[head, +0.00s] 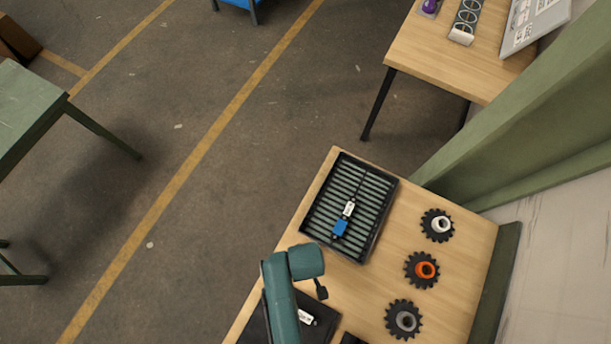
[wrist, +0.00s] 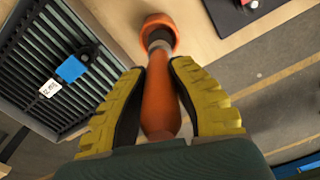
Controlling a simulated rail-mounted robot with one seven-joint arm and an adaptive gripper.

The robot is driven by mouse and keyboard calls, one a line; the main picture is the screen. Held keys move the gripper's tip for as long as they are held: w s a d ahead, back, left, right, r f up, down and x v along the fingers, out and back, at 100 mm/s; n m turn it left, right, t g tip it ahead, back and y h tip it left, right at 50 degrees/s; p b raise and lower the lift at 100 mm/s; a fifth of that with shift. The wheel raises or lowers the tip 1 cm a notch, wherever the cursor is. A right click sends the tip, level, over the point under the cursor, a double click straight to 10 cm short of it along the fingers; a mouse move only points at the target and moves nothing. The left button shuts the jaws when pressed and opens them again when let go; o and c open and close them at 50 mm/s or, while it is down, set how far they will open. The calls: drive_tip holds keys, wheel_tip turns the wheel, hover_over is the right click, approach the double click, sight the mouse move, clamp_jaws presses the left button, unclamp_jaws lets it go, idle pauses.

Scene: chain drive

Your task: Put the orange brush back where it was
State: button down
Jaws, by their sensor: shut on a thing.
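The orange brush (wrist: 160,108) is between the two yellow-padded fingers of my gripper (wrist: 158,76) in the wrist view. My gripper is shut on its orange handle. The brush's grey collar and dark tip point away from me, toward an orange round cup (wrist: 158,22) on the wooden table. The dark tip overlaps the cup's opening in the picture; I cannot tell whether it is inside or above it. In the head view my teal arm covers this area, and neither brush nor cup can be made out there.
A black slatted tray (head: 391,205) holding a tagged blue item (head: 340,228) lies beside the cup. A dark board (head: 258,325) is partly under my arm. Black gears with white (head: 438,225), orange (head: 422,270) and grey (head: 404,319) hubs stand at the right on bare wood.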

wheel_tip(320, 180, down, 6)
drive_tip(key=shift+w, duration=0.1)
drive_tip(key=shift+f, duration=0.1)
drive_tip(key=c, duration=1)
unclamp_jaws()
drive_tip(key=shift+c, duration=0.2)
